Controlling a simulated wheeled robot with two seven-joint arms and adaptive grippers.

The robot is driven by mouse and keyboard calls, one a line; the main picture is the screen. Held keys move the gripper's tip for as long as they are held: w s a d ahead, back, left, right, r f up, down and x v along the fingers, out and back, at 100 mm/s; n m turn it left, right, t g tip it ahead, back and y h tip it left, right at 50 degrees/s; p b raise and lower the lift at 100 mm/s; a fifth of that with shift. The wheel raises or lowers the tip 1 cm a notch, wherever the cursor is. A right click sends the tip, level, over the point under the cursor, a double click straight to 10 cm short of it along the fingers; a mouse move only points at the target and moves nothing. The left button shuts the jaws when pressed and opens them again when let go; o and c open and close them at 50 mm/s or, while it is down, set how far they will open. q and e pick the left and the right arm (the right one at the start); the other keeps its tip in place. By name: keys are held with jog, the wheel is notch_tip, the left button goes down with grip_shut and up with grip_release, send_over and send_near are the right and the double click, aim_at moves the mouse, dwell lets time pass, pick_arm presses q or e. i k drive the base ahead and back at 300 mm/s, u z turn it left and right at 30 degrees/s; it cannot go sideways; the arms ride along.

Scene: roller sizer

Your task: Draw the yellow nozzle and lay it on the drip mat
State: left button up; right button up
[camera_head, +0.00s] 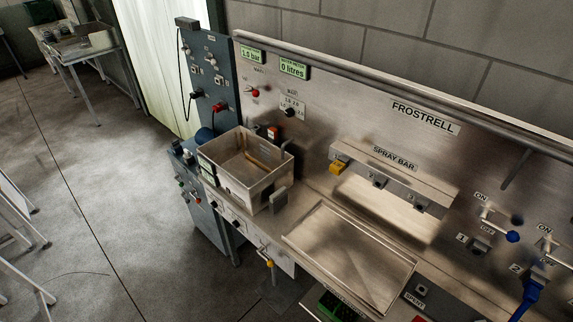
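A small yellow nozzle (338,167) sits at the left end of the spray bar (392,182) on the steel back panel. Two dark nozzles sit to its right on the same bar. Below the bar, a shallow rectangular steel tray (350,258) with a raised rim is set in the counter and looks empty. I cannot tell whether a drip mat is in view; no separate mat is clear. Neither of my grippers shows in the head view.
An open steel-walled bin (252,168) stands left of the tray. Blue-handled valves (512,236) and a blue hose fitting (532,288) are at the right. A yellow-tipped lever (270,263) is on the counter's front. Open floor lies to the left.

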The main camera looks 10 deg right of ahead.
aim_at(338, 167)
jog(key=u, duration=1.15)
jog(key=i, duration=1.95)
jog(key=z, duration=3.45)
